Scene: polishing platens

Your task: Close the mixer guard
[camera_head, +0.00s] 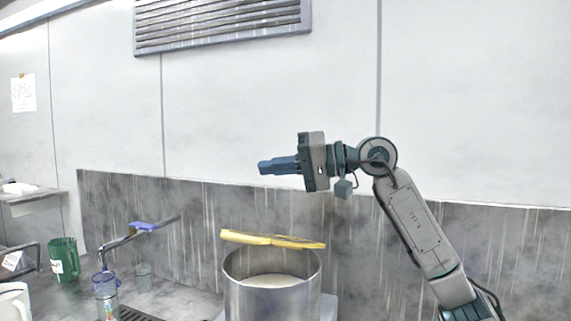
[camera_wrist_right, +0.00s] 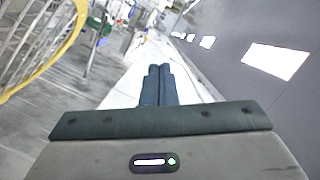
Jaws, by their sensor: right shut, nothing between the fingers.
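The mixer guard (camera_head: 272,240) shows as a yellow rim seen nearly edge-on, raised above the back of a steel bowl (camera_head: 272,299). The bowl's mouth is uncovered towards me, with pale contents (camera_head: 272,280) inside. In the right wrist view the guard's yellow rim (camera_wrist_right: 70,47) and wire bars show at the upper left. My right gripper (camera_head: 264,167) is shut and empty, pointing left, well above the guard and apart from it. Its closed fingers (camera_wrist_right: 160,70) also show in the wrist view. My left gripper is not in view.
A grey splashback (camera_head: 400,225) and white wall stand behind the bowl. To the left are a tap (camera_head: 140,229), a green jug (camera_head: 64,258), a clear bottle (camera_head: 106,290) and a white container (camera_head: 14,302). The air around my right gripper is clear.

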